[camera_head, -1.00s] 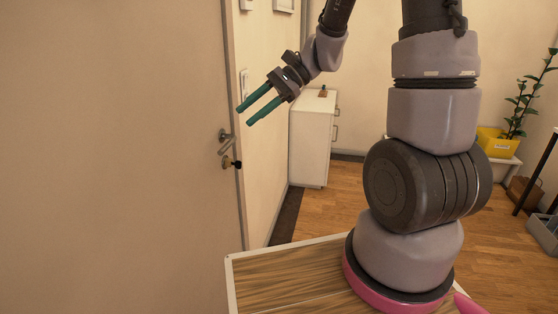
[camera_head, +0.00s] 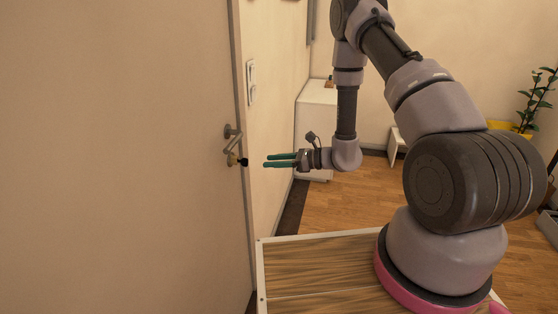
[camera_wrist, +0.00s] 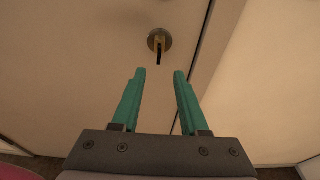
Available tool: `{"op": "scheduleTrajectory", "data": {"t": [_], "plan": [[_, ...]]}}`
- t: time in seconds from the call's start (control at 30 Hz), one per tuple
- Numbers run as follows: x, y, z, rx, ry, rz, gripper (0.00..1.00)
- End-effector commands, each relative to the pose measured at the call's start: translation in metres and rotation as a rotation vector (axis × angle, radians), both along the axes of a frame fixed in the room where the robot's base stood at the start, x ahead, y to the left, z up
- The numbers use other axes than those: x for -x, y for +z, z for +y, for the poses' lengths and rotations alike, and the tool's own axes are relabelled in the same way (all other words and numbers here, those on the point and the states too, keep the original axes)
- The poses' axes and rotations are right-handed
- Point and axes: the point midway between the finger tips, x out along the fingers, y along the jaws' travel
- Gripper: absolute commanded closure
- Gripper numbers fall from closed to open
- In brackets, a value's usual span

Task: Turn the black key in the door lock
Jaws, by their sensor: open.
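The black key (camera_head: 244,162) sits in the brass lock (camera_head: 231,160) on the door, just below the metal lever handle (camera_head: 233,138). In the wrist view the key (camera_wrist: 159,58) hangs down from the round lock plate (camera_wrist: 160,40), ahead of the fingertips and between their lines. My gripper (camera_head: 264,160) has two teal fingers pointing left toward the key, at about its height. It is open and empty, a short gap from the key. In the wrist view my gripper (camera_wrist: 160,73) also shows open, with nothing between the fingers.
The beige door (camera_head: 120,150) fills the left. Light switches (camera_head: 251,82) are on the wall beside the frame. A white cabinet (camera_head: 318,115) stands behind my gripper. A yellow pot (camera_head: 505,128) with a plant is at the far right. The space between gripper and key looks clear.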

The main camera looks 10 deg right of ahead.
Motion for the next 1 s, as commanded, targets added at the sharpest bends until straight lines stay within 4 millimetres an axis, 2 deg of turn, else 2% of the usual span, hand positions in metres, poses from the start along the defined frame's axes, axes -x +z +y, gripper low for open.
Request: {"op": "scheduleTrajectory", "data": {"t": [0.3, 0.5, 0.7, 0.97, 1.0], "plan": [[-0.017, -0.011, 0.053, 0.001, 0.007, -0.001, 0.56], [-0.027, -0.016, 0.079, 0.000, 0.005, -0.001, 0.56], [-0.031, -0.019, 0.089, 0.001, 0.004, 0.000, 0.56], [-0.032, -0.019, 0.090, 0.000, 0.003, 0.000, 0.56], [-0.032, -0.018, 0.090, 0.000, 0.003, 0.000, 0.68]]}}
